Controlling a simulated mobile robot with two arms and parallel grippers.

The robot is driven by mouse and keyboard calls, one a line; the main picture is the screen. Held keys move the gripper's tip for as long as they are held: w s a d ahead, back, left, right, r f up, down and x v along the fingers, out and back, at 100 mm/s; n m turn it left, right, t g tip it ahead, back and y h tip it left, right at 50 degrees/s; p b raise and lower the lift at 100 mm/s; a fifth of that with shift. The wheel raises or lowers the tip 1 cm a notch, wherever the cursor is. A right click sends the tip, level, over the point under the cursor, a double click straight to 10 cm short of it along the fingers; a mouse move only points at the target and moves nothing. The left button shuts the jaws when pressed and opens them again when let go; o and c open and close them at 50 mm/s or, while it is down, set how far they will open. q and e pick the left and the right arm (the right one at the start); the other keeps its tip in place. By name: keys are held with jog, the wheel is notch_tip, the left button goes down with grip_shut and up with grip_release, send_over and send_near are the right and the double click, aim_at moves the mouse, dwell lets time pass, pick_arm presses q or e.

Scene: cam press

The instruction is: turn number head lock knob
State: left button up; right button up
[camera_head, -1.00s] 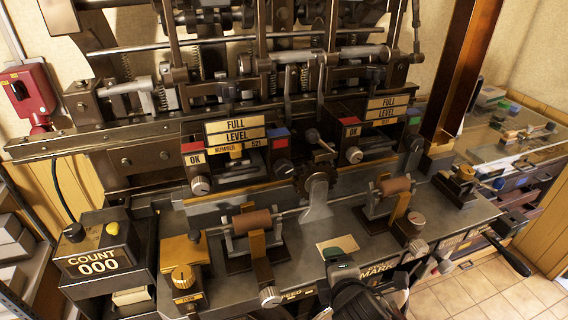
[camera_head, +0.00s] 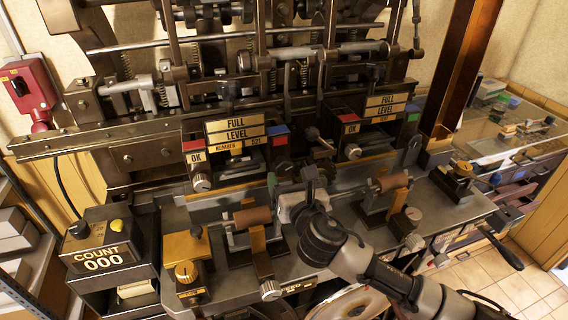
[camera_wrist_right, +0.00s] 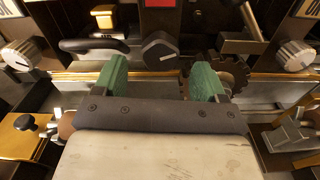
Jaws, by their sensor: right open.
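The number head is the dark block with the FULL LEVEL plates and the NUMBER 521 strip (camera_head: 238,146). A dark hexagonal knob (camera_wrist_right: 160,50) sits on its front, straight ahead between my fingers in the right wrist view; in the head view it is a small dark knob (camera_head: 283,168). I cannot read a label that marks it as the lock knob. My right gripper (camera_wrist_right: 159,80) is open, its two green fingers apart and empty, just short of the knob. It also shows in the head view (camera_head: 290,186). My left gripper is not in view.
A silver knob (camera_head: 201,182) is at left on the number head, another (camera_head: 353,152) on the right head. A toothed wheel (camera_wrist_right: 230,72) lies close behind my right finger. Rollers on brackets (camera_head: 252,217) flank the arm. A COUNT 000 box (camera_head: 102,260) stands at left.

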aim_at(285, 170)
jog(key=shift+p+x, duration=0.3)
jog(key=shift+x, duration=1.9)
jog(key=shift+c, duration=0.2)
jog(key=c, duration=0.9)
